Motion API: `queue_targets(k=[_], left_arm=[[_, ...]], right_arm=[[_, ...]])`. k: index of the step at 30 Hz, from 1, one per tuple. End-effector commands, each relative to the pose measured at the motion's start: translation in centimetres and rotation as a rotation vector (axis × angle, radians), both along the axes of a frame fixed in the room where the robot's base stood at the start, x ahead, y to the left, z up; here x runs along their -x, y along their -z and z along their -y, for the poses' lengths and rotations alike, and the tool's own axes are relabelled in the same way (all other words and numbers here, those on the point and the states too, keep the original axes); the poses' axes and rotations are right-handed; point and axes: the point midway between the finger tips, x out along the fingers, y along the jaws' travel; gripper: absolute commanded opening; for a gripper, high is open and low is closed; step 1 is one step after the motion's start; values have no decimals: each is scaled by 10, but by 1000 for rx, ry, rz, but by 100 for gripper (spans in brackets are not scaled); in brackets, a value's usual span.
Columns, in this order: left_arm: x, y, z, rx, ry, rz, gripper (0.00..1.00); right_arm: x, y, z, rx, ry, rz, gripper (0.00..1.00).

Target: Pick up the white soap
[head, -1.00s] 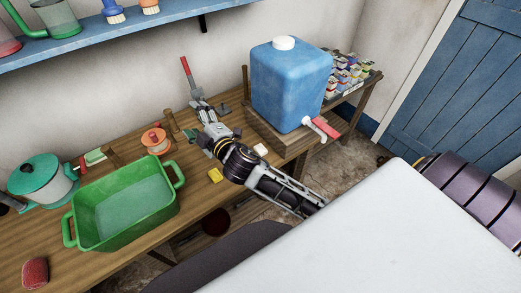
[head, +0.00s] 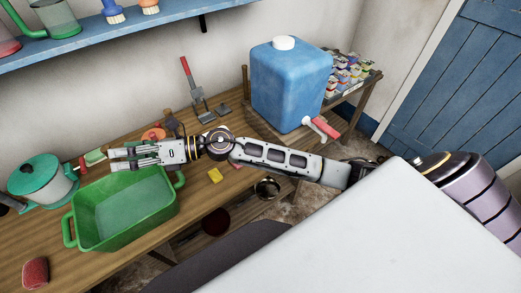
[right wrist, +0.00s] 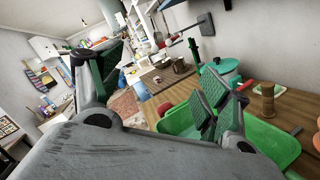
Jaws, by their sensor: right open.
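My right gripper (head: 116,160) is open and empty. It points left, in front of or above the back edge of the green basin (head: 80,210) in the head view. In the right wrist view its two fingers (right wrist: 155,78) stand wide apart with nothing between them. The white soap cannot be seen now; a small white block showed earlier on the table to the right of the yellow block, where my right forearm now covers the picture. The yellow block (head: 215,175) lies on the table's front part. My left gripper is not in view.
A teal-lidded pot (head: 42,180) stands left of the basin, a red sponge (head: 35,271) in front. A big blue water container (head: 290,85) with a tap stands at the right. A red-handled metal tool (head: 188,80) stands at the back. A blue shelf (head: 75,40) hangs above.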

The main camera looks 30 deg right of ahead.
Motion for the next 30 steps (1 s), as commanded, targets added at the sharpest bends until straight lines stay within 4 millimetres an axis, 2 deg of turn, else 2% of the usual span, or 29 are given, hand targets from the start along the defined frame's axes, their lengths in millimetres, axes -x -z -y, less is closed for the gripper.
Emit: queue_targets(k=[7,14,20,23,30], left_arm=[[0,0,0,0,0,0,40],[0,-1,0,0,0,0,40],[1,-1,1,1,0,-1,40],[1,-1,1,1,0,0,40],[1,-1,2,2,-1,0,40]], right_arm=[[17,52,-2,313,-174,195,77],[21,108,24,618,-330,334,77],[13,152,69,893,-455,420,77],[5,171,99,1034,-516,447,77],[-18,200,186,1376,-650,466,77]])
